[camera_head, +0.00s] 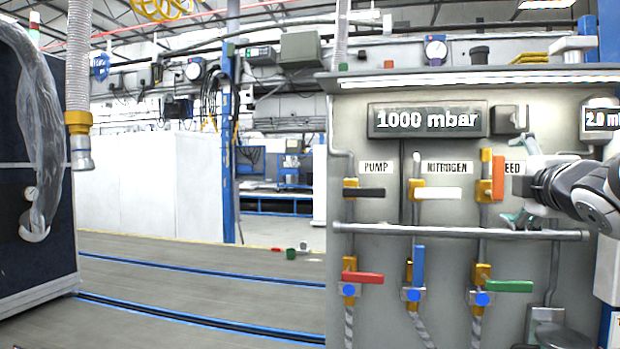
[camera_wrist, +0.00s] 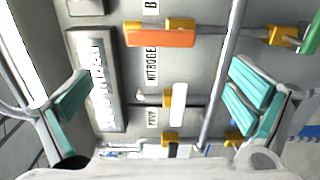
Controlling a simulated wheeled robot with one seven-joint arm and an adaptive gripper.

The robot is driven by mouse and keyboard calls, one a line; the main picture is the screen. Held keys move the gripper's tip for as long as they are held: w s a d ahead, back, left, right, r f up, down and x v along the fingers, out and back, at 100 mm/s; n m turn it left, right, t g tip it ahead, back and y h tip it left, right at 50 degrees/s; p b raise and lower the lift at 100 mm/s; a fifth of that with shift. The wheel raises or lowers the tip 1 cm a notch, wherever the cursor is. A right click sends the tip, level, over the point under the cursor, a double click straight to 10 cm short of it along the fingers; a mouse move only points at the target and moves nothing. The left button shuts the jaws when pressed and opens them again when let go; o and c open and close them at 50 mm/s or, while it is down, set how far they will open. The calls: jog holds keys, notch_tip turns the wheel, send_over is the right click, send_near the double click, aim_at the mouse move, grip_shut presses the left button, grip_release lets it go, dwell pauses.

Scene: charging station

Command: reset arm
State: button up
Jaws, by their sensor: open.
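My gripper (camera_head: 522,184) is at the right of the head view, in front of the valve panel (camera_head: 385,240). Its teal fingers are spread, with nothing between them, and partly hide the label ending in "EED". In the wrist view my open gripper (camera_wrist: 160,98) frames the panel, which appears turned sideways. The upper valves have a black handle (camera_head: 365,193) and a white handle (camera_head: 437,193), both horizontal, and a vertical orange handle (camera_head: 498,178). The orange handle (camera_wrist: 160,37) is apart from the fingers in the wrist view. My arm covers part of the panel's right side.
A horizontal grey pipe (camera_head: 450,233) crosses the panel just below my gripper. Lower valves have a red handle (camera_head: 362,277), an upright blue handle (camera_head: 418,266) and a green handle (camera_head: 510,286). A display (camera_head: 427,120) reads 1000 mbar. Open floor lies left of the panel.

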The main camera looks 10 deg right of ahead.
jog(key=shift+v, duration=0.75)
jog(key=s+a+f+m+g+y, duration=0.2)
jog(key=s+a+f+m+g, duration=0.25)
jog(key=a+f, duration=0.45)
jog(key=s+a+f+m+g+y, duration=0.2)
jog(key=s+a+f+m+g, duration=0.3)
jog(key=f, duration=0.6)
jog(key=s+a+f+m+g+y, duration=0.25)
jog(key=s+a+f, duration=0.25)
jog(key=s+a, duration=0.3)
jog(key=s+a+f+m+g+y, duration=0.1)
jog(key=s+a+f+g, duration=0.3)
jog(key=s, duration=0.5)
notch_tip(320, 180, up, 19)
jog(key=a+t+p, duration=0.1)
jog(key=t+p, duration=0.3)
jog(key=p, duration=1.3)
jog(key=shift+s+a+f, duration=0.2)
jog(key=shift+a, duration=0.1)
